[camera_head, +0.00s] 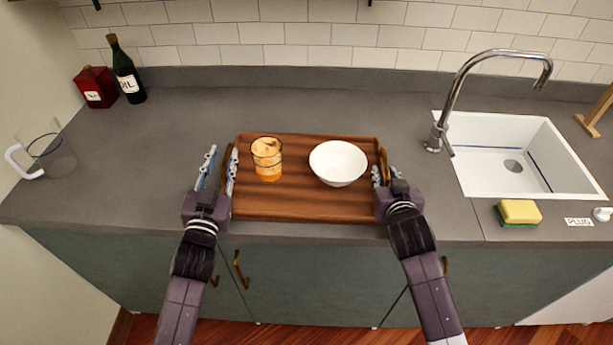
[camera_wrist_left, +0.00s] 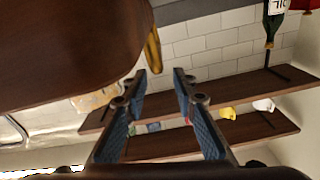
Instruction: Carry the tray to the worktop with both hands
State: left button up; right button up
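The brown wooden tray (camera_head: 290,205) is at the front middle of the worktop (camera_head: 180,130) and appears to lie flat on it. A glass of orange drink with ice (camera_head: 267,160) and a white bowl (camera_head: 338,163) stand upright on it. My left gripper (camera_head: 220,168) is open at the tray's left end. In the left wrist view its spread fingers (camera_wrist_left: 160,85) are empty, with the brass handle (camera_wrist_left: 153,50) just beyond the tips. My right gripper (camera_head: 385,177) is at the right brass handle (camera_head: 384,162); its fingers are partly hidden, so its grip is unclear.
A sink (camera_head: 515,160) with a tall faucet (camera_head: 465,85) is on the right, with a sponge (camera_head: 519,212) in front. A glass pitcher (camera_head: 52,155), dark bottle (camera_head: 126,75) and red container (camera_head: 95,88) stand on the left. The worktop behind the tray is clear.

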pick_arm(q)
jog(key=f, duration=0.1)
jog(key=s+f, duration=0.1)
jog(key=f, duration=0.1)
jog(key=shift+s+d+f+g, duration=0.2)
jog(key=shift+s+g, duration=0.1)
jog(key=shift+s, duration=0.1)
pick_arm(e)
jog(key=shift+w+f, duration=0.1)
jog(key=shift+f, duration=0.15)
pick_arm(q)
jog(key=s, duration=0.1)
jog(key=s+r, duration=0.1)
jog(key=s, duration=0.1)
jog(key=s+r, duration=0.1)
jog(key=s, duration=0.1)
jog(key=shift+a+r, duration=0.1)
jog(key=shift+a, duration=0.3)
pick_arm(e)
jog(key=shift+w+f, duration=0.15)
jog(key=shift+f, duration=0.05)
pick_arm(q)
jog(key=shift+s+r, duration=0.3)
jog(key=shift+s, duration=0.25)
jog(key=shift+a, duration=0.1)
pick_arm(e)
jog(key=v, duration=1.2)
jog(key=shift+w+r, duration=0.1)
jog(key=shift+r, duration=0.25)
